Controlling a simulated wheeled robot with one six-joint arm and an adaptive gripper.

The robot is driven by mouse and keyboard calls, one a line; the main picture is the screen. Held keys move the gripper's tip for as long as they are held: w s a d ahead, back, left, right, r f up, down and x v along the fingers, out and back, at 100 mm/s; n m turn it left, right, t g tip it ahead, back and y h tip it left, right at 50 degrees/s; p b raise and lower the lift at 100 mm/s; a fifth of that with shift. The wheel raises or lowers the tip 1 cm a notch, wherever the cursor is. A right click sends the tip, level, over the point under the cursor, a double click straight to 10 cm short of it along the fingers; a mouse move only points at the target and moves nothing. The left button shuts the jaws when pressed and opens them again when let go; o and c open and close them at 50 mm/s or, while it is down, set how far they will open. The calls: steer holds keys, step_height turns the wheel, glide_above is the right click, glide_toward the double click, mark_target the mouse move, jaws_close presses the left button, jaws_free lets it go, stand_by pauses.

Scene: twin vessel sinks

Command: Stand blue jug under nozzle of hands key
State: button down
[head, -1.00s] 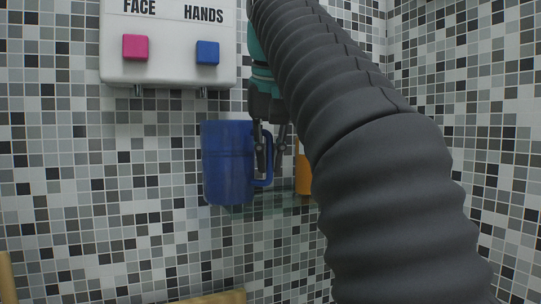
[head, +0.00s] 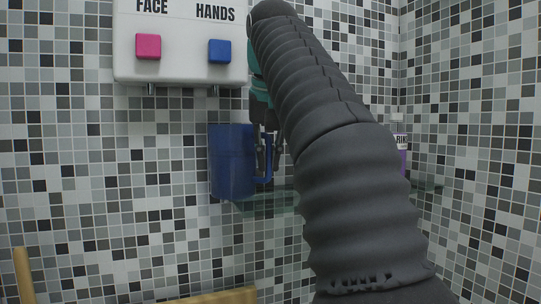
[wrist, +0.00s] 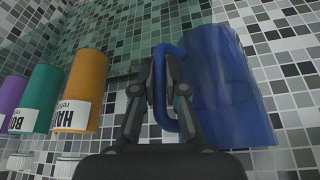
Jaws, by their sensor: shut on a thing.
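The blue jug (head: 230,165) is upright in the head view, below the white dispenser (head: 180,68). Its body is below and slightly right of the hands nozzle (head: 213,90), under the blue key (head: 219,51) marked HANDS. My gripper (head: 263,148) is at the jug's right side, shut on its handle. In the wrist view my gripper (wrist: 168,80) has its fingers at the handle, with the jug body (wrist: 225,90) to the right. The jug's base is near the glass shelf (head: 270,206); I cannot tell whether they touch.
The pink key (head: 148,46) and its nozzle (head: 151,89) are left of the hands key. The wrist view shows orange (wrist: 83,80), green (wrist: 42,98) and purple (wrist: 12,95) bottles in a row left of my gripper. The tiled wall is behind.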

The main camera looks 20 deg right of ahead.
steer(key=shift+f, duration=0.1)
steer(key=c, duration=1.1)
jaws_free()
steer(key=shift+c, duration=0.2)
steer(key=shift+s+a+r, duration=0.1)
steer(key=shift+s+r, duration=0.2)
steer(key=shift+r, duration=0.25)
steer(key=s+a, duration=0.3)
steer(key=s, duration=0.8)
steer(key=shift+s+a, duration=0.2)
steer(key=shift+f, duration=0.1)
